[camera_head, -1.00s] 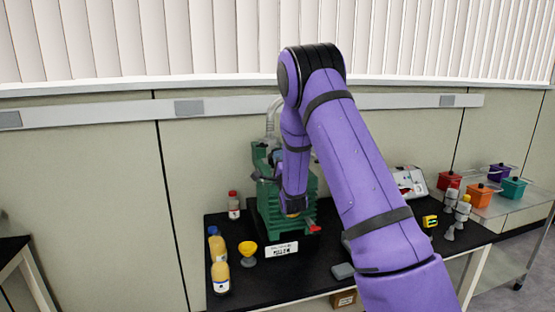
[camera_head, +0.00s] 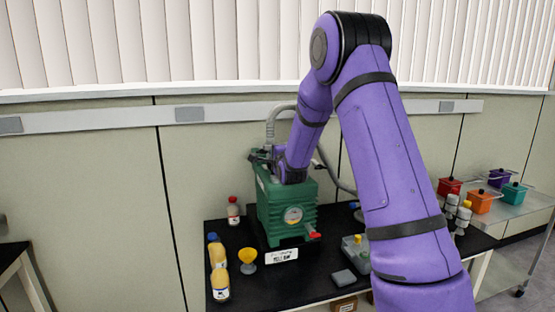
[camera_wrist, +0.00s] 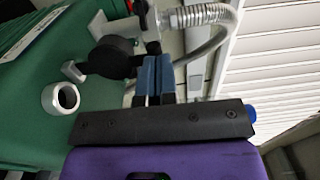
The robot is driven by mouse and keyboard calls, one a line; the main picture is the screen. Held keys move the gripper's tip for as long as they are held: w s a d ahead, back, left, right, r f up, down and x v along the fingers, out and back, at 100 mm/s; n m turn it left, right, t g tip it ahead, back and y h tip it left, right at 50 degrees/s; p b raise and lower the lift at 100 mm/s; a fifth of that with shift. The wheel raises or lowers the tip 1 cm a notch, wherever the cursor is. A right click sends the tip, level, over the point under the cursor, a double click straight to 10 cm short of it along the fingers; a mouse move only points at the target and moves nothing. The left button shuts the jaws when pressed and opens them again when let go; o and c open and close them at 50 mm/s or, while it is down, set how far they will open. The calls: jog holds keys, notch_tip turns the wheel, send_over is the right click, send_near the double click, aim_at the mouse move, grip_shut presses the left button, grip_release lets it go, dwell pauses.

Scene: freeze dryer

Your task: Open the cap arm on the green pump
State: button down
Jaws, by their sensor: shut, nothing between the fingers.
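The green pump (camera_head: 285,210) stands on the black bench, with a gauge and a red-tipped tap on its front. In the wrist view, its green top (camera_wrist: 35,125) carries a pale round port ring (camera_wrist: 60,97). A black rounded part (camera_wrist: 110,57) with grey pieces sits beside the ring; I cannot tell for sure that it is the cap arm. My gripper (camera_wrist: 155,60) is shut and empty, its blue fingers right by the black part and near the ribbed hose fitting. Whether they touch is unclear. In the head view my wrist hides part of the pump's top.
A ribbed hose (camera_head: 272,122) rises behind the pump. Left of it stand a red-capped bottle (camera_head: 233,211), a yellow funnel (camera_head: 247,258) and yellow bottles (camera_head: 220,280). A grey box (camera_head: 355,252) lies to the right. A cart with coloured boxes (camera_head: 481,200) stands at far right.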

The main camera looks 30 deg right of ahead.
jog(key=shift+w+d+r+g, duration=0.15)
jog(key=shift+w+g, duration=0.1)
jog(key=shift+w, duration=0.25)
jog(key=shift+w+d+g, duration=0.2)
jog(key=shift+w+g, duration=0.1)
jog(key=shift+w, duration=0.25)
jog(key=shift+w+d+r+g, duration=0.15)
jog(key=shift+w+g, duration=0.1)
jog(key=shift+w, duration=0.35)
jog(key=shift+w+r, duration=0.1)
jog(key=shift+r, duration=0.05)
